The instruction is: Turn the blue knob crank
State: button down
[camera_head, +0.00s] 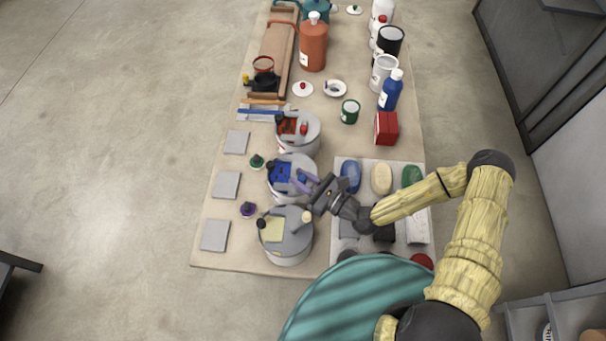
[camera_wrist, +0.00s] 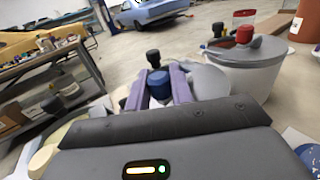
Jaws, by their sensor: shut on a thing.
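The blue knob crank sits on the middle of three round grey drums (camera_head: 288,193), the one with a blue patch (camera_head: 281,173) on top. In the wrist view its blue knob (camera_wrist: 158,84) stands upright between the purple fingers of my gripper (camera_wrist: 159,91). A black knob (camera_wrist: 153,57) shows just beyond it. In the head view my gripper (camera_head: 304,183) reaches in from the right over the drum's right side, shut on the blue knob. The fingers hide most of the knob there.
A drum with a red knob (camera_head: 304,129) stands behind, and one with a cream knob (camera_head: 307,216) in front, both close to the gripper. Grey square plates (camera_head: 226,185) and small knobs lie at left. A tray of coloured blocks lies under my arm; bottles and cans stand farther back.

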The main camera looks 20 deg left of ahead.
dwell(0.3)
jog(key=c, duration=1.3)
grip_release()
jog(key=b+v, duration=0.4)
jog(key=v, duration=1.3)
jog(key=shift+d, duration=0.25)
jog(key=shift+o, duration=0.3)
